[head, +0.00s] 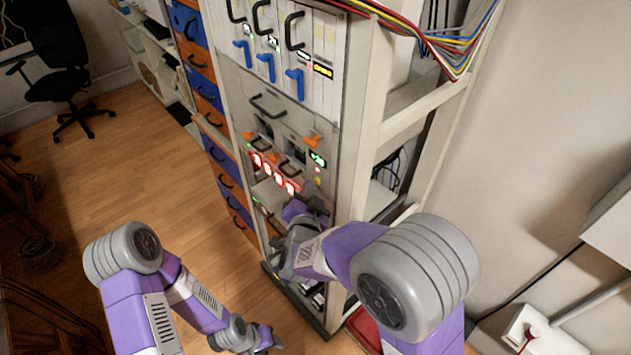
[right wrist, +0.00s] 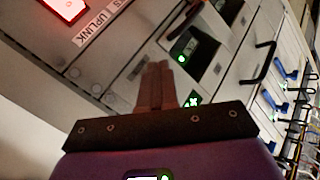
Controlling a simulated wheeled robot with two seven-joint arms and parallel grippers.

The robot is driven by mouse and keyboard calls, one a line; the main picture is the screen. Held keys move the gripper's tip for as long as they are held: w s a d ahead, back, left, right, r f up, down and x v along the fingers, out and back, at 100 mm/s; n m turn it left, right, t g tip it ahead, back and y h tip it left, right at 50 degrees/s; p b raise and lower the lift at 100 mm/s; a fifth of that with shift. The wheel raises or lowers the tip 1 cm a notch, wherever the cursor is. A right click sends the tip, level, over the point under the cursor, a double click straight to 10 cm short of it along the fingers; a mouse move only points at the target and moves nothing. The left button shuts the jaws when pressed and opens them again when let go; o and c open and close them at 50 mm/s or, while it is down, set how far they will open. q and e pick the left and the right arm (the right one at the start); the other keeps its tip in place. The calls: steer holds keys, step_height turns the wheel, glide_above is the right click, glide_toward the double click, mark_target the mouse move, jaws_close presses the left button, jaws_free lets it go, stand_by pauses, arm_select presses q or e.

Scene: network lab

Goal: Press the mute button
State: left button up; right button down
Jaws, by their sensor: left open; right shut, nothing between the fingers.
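The rack front (head: 290,120) stands ahead of me. No label reading "mute" can be made out, so I cannot tell which control is the mute button. A row of red-lit switches (head: 273,172) shows on the panel, with a small yellow dot (head: 318,182) to their right. The right wrist view shows one red-lit square (right wrist: 68,9) beside an UPLINK label (right wrist: 97,27). My right gripper (head: 312,206) is shut and empty, just below the red row; its fingers (right wrist: 155,85) point at the panel, contact unclear. My left gripper (head: 272,338) is open and low, away from the rack.
Blue handles (head: 267,67) and black pull handles (head: 268,105) stick out above the red row. Orange levers (head: 312,140) sit just above it. Coloured cables (head: 450,45) hang at the rack's upper right. Open wooden floor (head: 140,170) lies left of the rack; an office chair (head: 60,75) stands farther back.

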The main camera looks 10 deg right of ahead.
steer(key=shift+w+d, duration=0.1)
steer(key=shift+d, duration=0.05)
stand_by(0.5)
steer(key=shift+s+a, duration=0.5)
steer(key=shift+a, duration=0.15)
steer(key=s+a, duration=0.1)
steer(key=a, duration=0.1)
steer(key=s+a, duration=0.2)
stand_by(0.3)
stand_by(0.7)
